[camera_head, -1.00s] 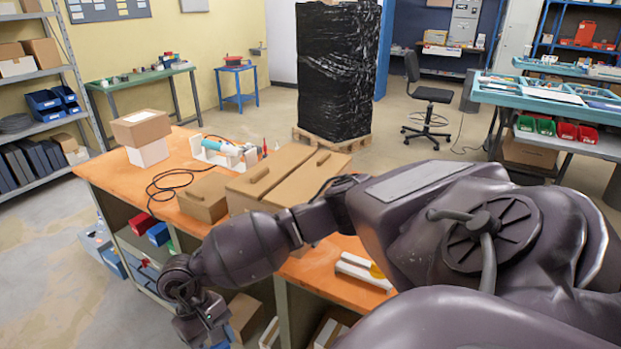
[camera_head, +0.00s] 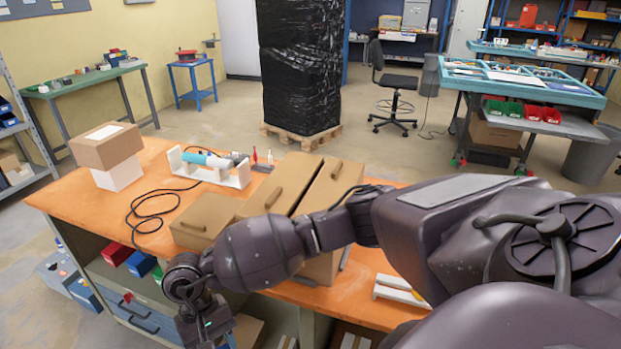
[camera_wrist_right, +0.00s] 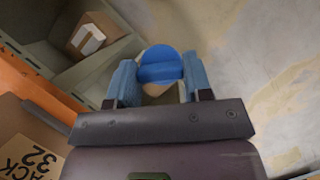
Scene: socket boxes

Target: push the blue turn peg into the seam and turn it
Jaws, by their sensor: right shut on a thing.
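The blue turn peg (camera_wrist_right: 160,68) has a round blue head with a ridge across it. It sits between the two blue fingers of my right gripper (camera_wrist_right: 157,82) in the right wrist view, and they are shut on it. In the head view my right gripper (camera_head: 207,326) hangs low in front of the orange bench, apart from the boxes; the peg is not discernible there. Brown boxes with handles, one flat (camera_head: 203,218) and others taller (camera_head: 277,186), stand close together on the bench. I cannot tell which gap is the seam. My left gripper is not in view.
The orange bench (camera_head: 100,203) also carries a stacked carton (camera_head: 106,147), a white fixture (camera_head: 222,176) and a black cable (camera_head: 148,215). Below are drawers and open shelves with bins. My right arm covers part of the bench.

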